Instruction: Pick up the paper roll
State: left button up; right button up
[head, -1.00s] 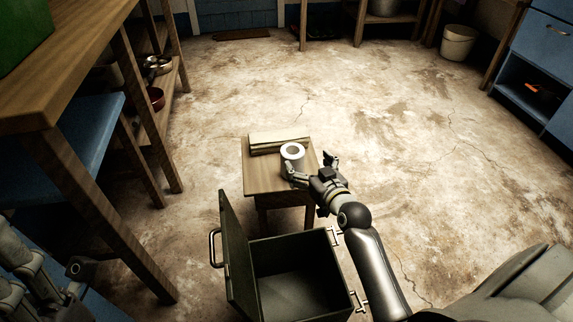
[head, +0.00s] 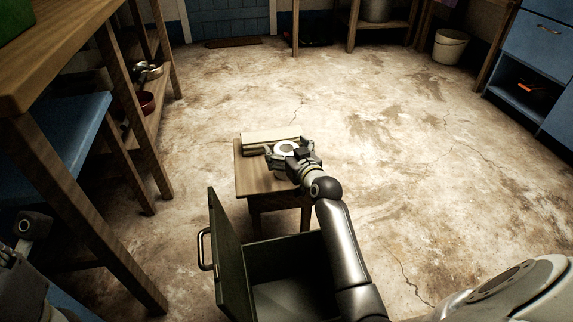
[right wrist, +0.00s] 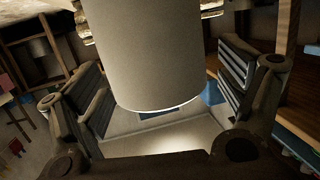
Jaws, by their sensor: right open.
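The paper roll (head: 288,146) is a white upright cylinder with a dark core hole, standing on a small wooden stool (head: 250,183). My right gripper (head: 287,151) is at the roll, with its fingers open on either side of it. In the right wrist view the roll (right wrist: 155,60) stands between the open fingers (right wrist: 165,85), with a visible gap on the right and a narrower one on the left.
A pale, long object (head: 258,138) lies behind the roll on the stool. A wooden table and shelves (head: 75,190) line the left.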

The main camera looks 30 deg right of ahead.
jog(key=c, duration=1.1)
jog(key=shift+r, duration=0.2)
